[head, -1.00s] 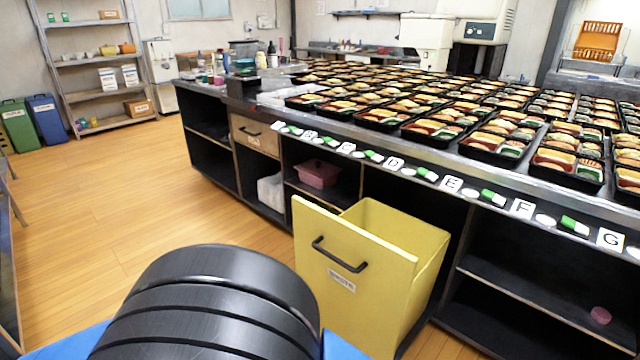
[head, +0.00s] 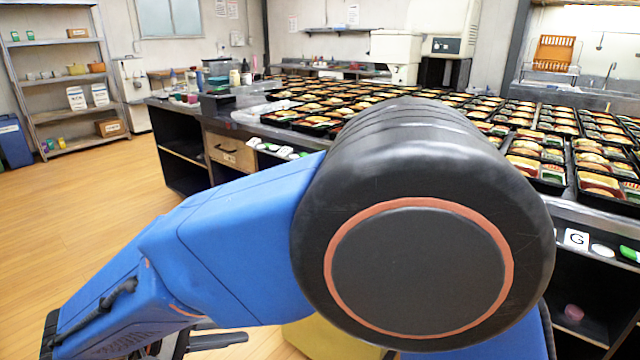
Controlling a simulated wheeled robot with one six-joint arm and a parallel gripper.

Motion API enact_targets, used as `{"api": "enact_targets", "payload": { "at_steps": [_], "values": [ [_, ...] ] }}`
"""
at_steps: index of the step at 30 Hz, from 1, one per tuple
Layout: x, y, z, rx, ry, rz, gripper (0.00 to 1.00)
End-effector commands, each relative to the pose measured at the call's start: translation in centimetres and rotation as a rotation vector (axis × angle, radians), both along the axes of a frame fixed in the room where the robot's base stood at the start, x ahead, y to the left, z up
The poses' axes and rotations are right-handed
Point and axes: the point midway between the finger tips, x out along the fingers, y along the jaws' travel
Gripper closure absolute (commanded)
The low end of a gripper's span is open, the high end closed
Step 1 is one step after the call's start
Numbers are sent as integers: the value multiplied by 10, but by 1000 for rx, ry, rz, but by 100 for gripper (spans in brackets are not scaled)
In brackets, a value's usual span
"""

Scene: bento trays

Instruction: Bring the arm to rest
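My blue arm (head: 215,235) fills the lower middle of the head view, folded in front of the camera. Its large black joint with an orange ring stands in front of the counter. The forearm slopes down to the lower left. Dark grey parts that look like my gripper (head: 215,341) show at the bottom edge below the forearm. They are mostly cut off, so I cannot tell whether they are open or shut. I see nothing held in the visible part.
A long counter (head: 572,212) carries many filled bento trays (head: 540,170). A closed wooden drawer (head: 228,152) is at the counter's left. A shelf rack (head: 88,110) stands at the back left. The wooden floor at left is clear.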

Motion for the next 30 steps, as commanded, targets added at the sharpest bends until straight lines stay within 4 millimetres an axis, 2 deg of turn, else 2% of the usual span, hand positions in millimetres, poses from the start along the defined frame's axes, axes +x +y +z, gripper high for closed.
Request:
{"api": "enact_targets", "payload": {
  "at_steps": [1,6,13,20,30],
  "values": [
    [13,-20,6,24,26,-31,81],
    [41,-78,19,108,117,-113,81],
    [63,-155,33,245,214,-211,81],
    [68,-227,42,396,274,-290,81],
    [52,-318,48,636,293,-375,81]
  ]
}}
